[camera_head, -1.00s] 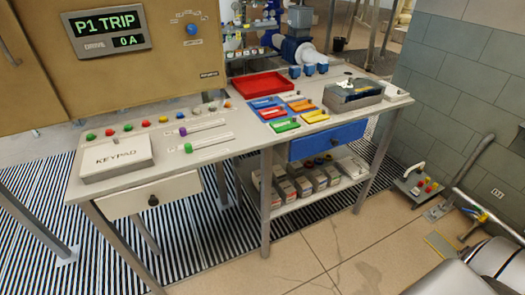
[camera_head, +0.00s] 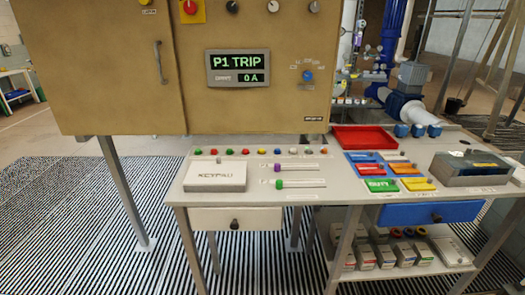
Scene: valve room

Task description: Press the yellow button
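The yellow button (camera_head: 262,152) is a small round cap in a row of coloured buttons along the back of the grey worktop, below the cabinet. Neither of my grippers is in view.
A tan cabinet (camera_head: 110,70) with a "P1 TRIP" display (camera_head: 238,67) stands behind the worktop (camera_head: 245,202). A keypad box (camera_head: 216,176) and two sliders with purple (camera_head: 277,167) and green (camera_head: 279,184) knobs lie in front of the buttons. A red tray (camera_head: 364,138) is right.

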